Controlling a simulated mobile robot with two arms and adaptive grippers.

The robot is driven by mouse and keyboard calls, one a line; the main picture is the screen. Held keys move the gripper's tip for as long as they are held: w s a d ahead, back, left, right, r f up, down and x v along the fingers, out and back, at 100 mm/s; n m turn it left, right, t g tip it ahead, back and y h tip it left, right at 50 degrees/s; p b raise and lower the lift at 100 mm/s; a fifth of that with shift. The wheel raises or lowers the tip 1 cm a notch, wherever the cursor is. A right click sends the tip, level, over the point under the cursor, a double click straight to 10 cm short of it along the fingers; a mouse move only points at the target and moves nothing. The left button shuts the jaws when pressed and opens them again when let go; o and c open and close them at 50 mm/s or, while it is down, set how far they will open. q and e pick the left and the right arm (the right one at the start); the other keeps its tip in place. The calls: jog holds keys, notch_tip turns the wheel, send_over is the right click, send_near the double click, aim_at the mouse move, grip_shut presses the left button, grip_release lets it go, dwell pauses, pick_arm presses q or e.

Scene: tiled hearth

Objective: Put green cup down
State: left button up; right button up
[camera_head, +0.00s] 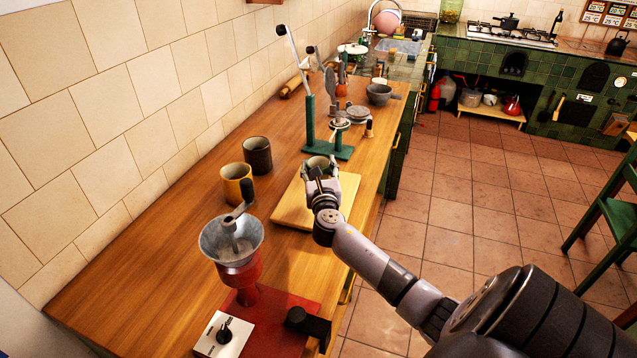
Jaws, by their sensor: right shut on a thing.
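The green cup (318,161) shows as a small rim and dark inside at my right gripper (321,172), over the far part of a light wooden board (290,207) on the counter. My right gripper is shut on the cup. The gripper and wrist hide most of the cup, so I cannot tell whether its base touches the board. My left gripper is not in view.
A yellow mug (237,186) and a dark mug (257,155) stand left of the board. A red grinder with a metal funnel (232,241) stands nearer. A green lever press (309,125) stands just behind. Bare counter (150,260) lies at left.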

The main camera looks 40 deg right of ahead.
notch_tip(320, 180, down, 4)
jog(key=shift+r+b, duration=0.15)
jog(key=shift+b, duration=0.4)
jog(key=shift+f, duration=0.35)
jog(key=o, duration=1.3)
jog(key=shift+c, duration=0.2)
